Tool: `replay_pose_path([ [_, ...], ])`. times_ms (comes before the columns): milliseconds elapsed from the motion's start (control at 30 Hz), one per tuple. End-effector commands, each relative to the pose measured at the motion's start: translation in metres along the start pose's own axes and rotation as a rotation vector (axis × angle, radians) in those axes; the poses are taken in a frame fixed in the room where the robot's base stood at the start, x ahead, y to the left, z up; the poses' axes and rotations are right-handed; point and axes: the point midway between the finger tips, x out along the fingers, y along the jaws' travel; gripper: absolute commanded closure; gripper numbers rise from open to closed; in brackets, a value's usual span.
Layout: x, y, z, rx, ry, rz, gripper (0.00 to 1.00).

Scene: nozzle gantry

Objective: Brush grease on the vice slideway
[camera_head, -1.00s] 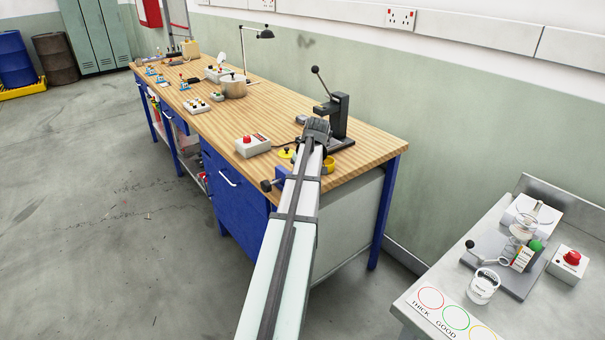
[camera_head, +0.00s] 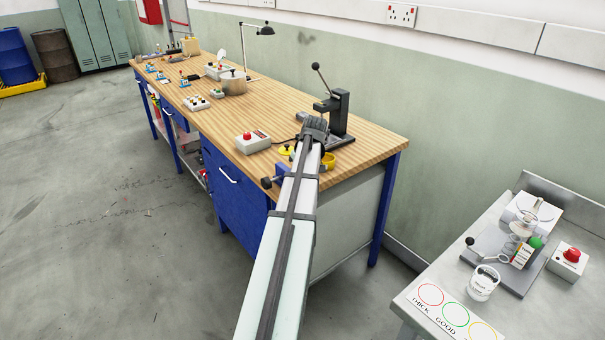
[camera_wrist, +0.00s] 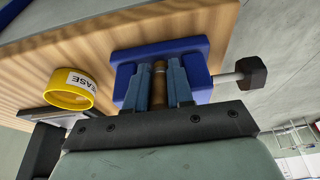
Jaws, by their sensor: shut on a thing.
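The blue vice (camera_wrist: 193,47) is at the bench edge, with its dark-knobbed screw handle (camera_wrist: 250,74) to the right in the wrist view. It also shows in the head view (camera_head: 284,171), partly behind my arm. My gripper (camera_wrist: 159,72) is shut on the brush (camera_wrist: 158,92), of which a brown handle and a brass-coloured band show between the fingers. The fingers overlap the vice in the wrist view. The bristles and the slideway are hidden, so I cannot tell whether they touch. The yellow grease tin (camera_wrist: 68,98) stands left of my fingers.
A black lever press (camera_head: 338,118) stands behind my arm on the wooden bench (camera_head: 365,150). A red-button box (camera_head: 252,142) and a yellow lid (camera_head: 286,150) are to the left.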

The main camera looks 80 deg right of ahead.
Motion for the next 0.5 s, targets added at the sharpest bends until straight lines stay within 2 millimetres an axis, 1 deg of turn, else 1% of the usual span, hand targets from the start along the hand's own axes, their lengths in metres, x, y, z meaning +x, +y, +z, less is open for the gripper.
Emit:
replay_pose_path([
  [33,0.001,0.001,-0.005,-0.001,0.0,0.0,1.0],
  [300,0.007,0.001,-0.024,0.0,0.0,0.0,1.0],
  [500,0.01,0.0,-0.028,0.001,-0.001,0.0,1.0],
])
